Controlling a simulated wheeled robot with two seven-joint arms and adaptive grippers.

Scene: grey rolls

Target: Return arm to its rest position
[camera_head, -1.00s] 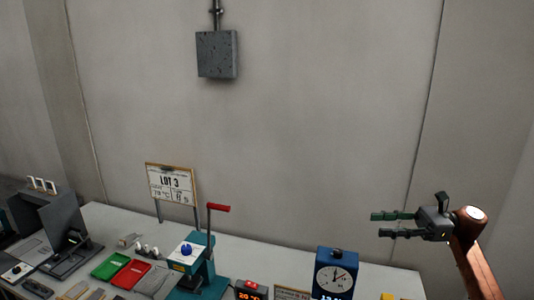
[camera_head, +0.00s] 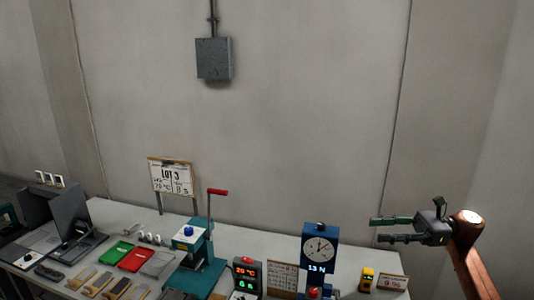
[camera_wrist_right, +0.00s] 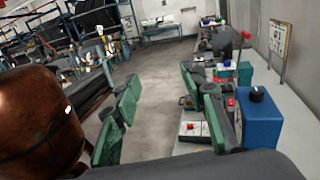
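My right arm (camera_head: 472,258) comes up from the lower right in the head view. Its gripper (camera_head: 376,230) points left, above the right end of the table and in front of the wall. The fingers are apart with nothing between them. In the right wrist view the green-padded fingers of this gripper (camera_wrist_right: 158,108) also stand wide apart, with bare floor showing between them. The gripper touches nothing that I can see. My left gripper is in neither view.
The table (camera_head: 270,238) holds a blue clock box (camera_head: 319,246), a teal press (camera_head: 200,275) with a red handle, a display box (camera_head: 247,274), a yellow object (camera_head: 367,278), green (camera_head: 113,252) and red (camera_head: 136,258) trays. A sign (camera_head: 172,177) stands behind.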

